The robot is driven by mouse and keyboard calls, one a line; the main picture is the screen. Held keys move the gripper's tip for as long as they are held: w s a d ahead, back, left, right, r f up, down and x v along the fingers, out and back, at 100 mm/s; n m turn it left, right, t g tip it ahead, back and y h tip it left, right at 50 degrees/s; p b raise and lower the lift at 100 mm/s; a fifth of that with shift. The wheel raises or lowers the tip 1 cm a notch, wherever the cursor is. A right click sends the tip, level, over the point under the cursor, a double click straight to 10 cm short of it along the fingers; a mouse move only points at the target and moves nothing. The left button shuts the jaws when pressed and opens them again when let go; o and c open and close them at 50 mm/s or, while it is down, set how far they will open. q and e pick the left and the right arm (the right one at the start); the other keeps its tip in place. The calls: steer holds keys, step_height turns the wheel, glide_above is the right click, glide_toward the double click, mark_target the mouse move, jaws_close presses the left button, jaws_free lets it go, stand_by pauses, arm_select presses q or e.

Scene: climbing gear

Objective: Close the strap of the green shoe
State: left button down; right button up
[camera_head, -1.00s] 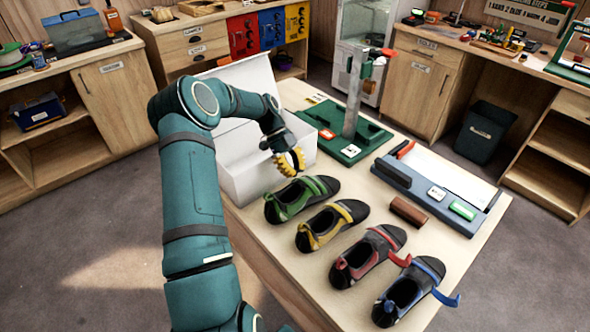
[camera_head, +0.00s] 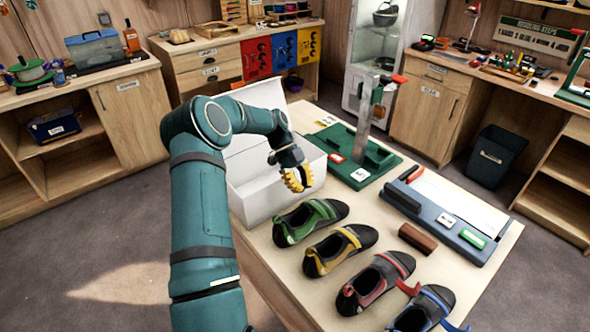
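The green shoe (camera_head: 309,219), dark with green trim, lies on the wooden table at the far end of a row of shoes. Its green strap (camera_head: 322,209) runs across the shoe's top; I cannot tell whether its end is fastened. My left gripper (camera_head: 299,181) has yellow fingers. It hangs above and behind the green shoe, in front of the white box, and touches no shoe. Its fingers look apart with nothing between them. My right gripper is not in view.
A yellow shoe (camera_head: 339,249), red shoe (camera_head: 375,283) and blue shoe (camera_head: 424,309) continue the row. The red and blue straps stick out to the right. The open white box (camera_head: 255,192), green stand (camera_head: 352,157), brown block (camera_head: 418,237) and blue-grey tray (camera_head: 437,222) stand nearby.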

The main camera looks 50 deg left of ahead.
arm_select(q)
steer(key=v, duration=1)
steer(key=shift+a+r, duration=0.3)
